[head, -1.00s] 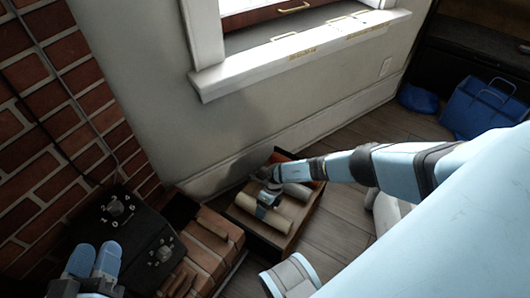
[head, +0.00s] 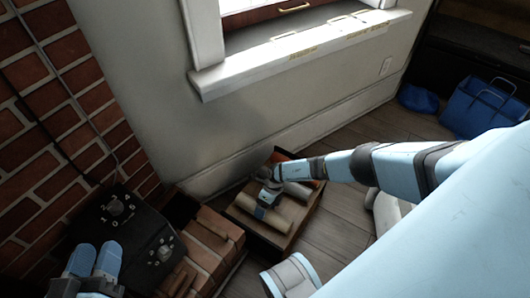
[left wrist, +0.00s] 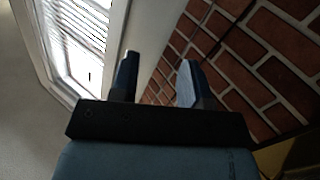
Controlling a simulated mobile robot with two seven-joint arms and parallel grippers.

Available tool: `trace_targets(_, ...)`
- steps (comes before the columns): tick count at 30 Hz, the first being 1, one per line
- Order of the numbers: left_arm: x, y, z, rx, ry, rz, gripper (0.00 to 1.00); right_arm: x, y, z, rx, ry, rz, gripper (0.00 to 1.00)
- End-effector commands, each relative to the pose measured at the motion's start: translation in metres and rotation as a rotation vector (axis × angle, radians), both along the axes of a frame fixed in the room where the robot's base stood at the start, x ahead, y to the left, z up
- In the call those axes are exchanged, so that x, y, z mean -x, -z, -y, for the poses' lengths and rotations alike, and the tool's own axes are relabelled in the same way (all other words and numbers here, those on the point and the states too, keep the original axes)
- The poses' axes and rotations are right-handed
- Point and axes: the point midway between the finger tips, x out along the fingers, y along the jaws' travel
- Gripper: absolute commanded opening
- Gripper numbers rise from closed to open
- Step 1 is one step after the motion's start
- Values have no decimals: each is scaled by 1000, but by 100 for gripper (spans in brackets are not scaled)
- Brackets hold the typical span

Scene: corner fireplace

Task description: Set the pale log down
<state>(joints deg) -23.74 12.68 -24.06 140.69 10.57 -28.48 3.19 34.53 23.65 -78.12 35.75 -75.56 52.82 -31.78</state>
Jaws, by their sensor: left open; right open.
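The pale log (head: 283,219) lies in an open wooden box (head: 254,237) on the floor, below the window. My right gripper (head: 267,206) is at the log from above, its jaws open around the log's middle. The gripper covers part of the log, and whether the fingers touch it cannot be told. My left gripper (head: 96,260) is open and empty at the lower left, beside the black stove top. Its two fingers (left wrist: 160,80) also show in the left wrist view, with nothing between them.
A black panel with knobs (head: 118,207) and a brick hearth (head: 213,235) stand left of the box. Blue bags (head: 482,108) stand at the far right.

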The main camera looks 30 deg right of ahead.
Motion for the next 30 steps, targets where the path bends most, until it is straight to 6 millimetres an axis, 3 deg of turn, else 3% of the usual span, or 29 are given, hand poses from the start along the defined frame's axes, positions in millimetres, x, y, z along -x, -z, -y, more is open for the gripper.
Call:
trace_targets(6,0,-37,-2,56,-35,87,43,-9,-45,22,1,1,2,86)
trace_targets(15,2,-67,-5,104,-66,182,43,-20,-90,46,1,0,1,86)
trace_targets(30,3,-73,-6,116,-72,207,43,-22,-100,52,0,0,1,86)
